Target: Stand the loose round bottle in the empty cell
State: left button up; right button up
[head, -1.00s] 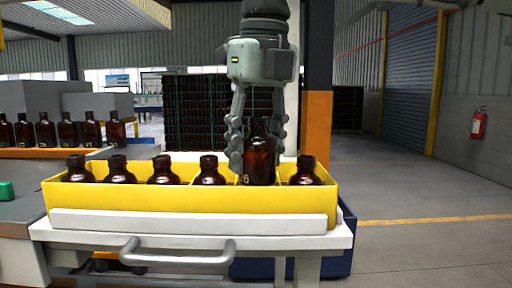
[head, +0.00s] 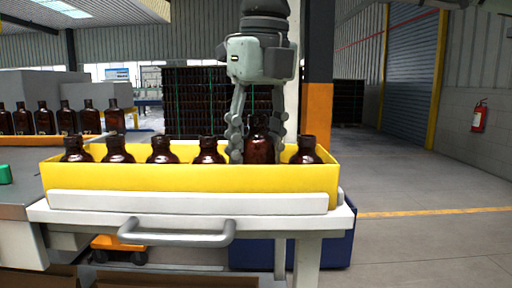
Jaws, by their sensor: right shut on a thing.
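The loose round bottle (head: 259,149), dark amber, is upright in the fingers of my right gripper (head: 257,140), which is shut on it from above. It is in line with the cell between the fourth bottle (head: 208,152) and the end bottle (head: 306,152) of the yellow crate (head: 190,179). Its lower part is hidden behind the crate's front wall, so I cannot tell whether it touches the cell floor. Its top stands higher than its neighbours' tops. My left gripper is not in view.
Several amber bottles stand upright in the crate's other cells, close on both sides of the fingers. The crate sits on a white cart with a grey handle (head: 177,236). More bottles (head: 43,120) stand at the left. Open floor (head: 420,250) lies to the right.

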jog(key=shift+f, duration=0.15)
dwell(0.3)
jog(key=o, duration=1.3)
jog(key=shift+c, duration=0.2)
